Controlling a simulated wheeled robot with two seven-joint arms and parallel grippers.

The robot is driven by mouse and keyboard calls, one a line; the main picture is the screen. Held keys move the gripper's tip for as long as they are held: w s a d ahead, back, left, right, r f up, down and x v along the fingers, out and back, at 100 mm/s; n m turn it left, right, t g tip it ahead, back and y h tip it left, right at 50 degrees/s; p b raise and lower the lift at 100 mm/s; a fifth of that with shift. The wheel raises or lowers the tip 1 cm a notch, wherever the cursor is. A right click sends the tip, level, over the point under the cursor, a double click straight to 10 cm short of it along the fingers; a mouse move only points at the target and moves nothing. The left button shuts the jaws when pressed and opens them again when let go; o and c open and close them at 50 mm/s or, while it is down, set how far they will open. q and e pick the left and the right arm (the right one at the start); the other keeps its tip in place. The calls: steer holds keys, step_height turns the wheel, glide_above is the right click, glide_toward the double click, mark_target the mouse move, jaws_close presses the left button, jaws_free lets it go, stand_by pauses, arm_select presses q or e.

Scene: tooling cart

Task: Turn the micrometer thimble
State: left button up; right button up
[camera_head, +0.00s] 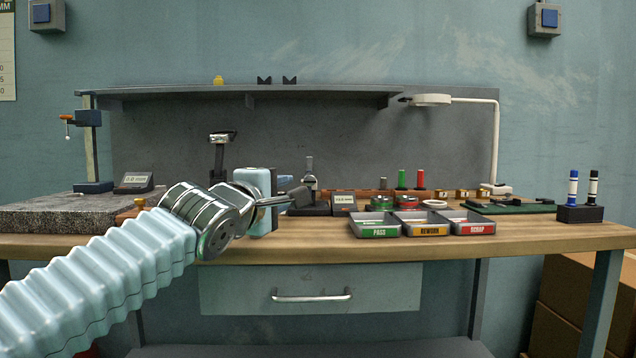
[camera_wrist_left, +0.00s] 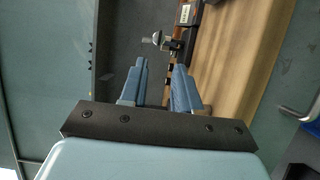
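My left gripper (camera_head: 287,190) comes in from the left over the bench, fingers pointing right. In the left wrist view its two blue-grey fingers (camera_wrist_left: 160,70) stand apart with nothing between them, so it is open. Just beyond the fingertips, a small device with a silver round part (camera_wrist_left: 157,38) and dark body shows; it looks like the micrometer. In the head view a grey upright part on a dark base (camera_head: 310,207) stands right of the gripper, probably the same device. My wrist and fingers partly hide it, so the thimble cannot be made out clearly. My right gripper is not in view.
A small display box (camera_head: 344,200) stands right of the dark base. The PASS (camera_head: 375,230), REWORK (camera_head: 426,228) and SCRAP (camera_head: 474,226) trays line the front. A granite plate (camera_head: 60,214) lies at left. A drawer handle (camera_head: 312,296) sticks out below.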

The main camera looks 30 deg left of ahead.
mark_target(308, 181)
arm_select(q)
steer(key=w+p, duration=0.1)
steer(key=w, duration=0.3)
steer(key=w+a+p, duration=0.1)
steer(key=w, duration=0.3)
steer(key=w+a+p, duration=0.1)
steer(key=w, duration=0.4)
steer(key=shift+r, duration=0.15)
steer(key=shift+w+a, duration=0.1)
steer(key=shift+w, duration=0.3)
steer(key=shift+c, duration=0.3)
jaws_close()
steer(key=shift+p, duration=0.4)
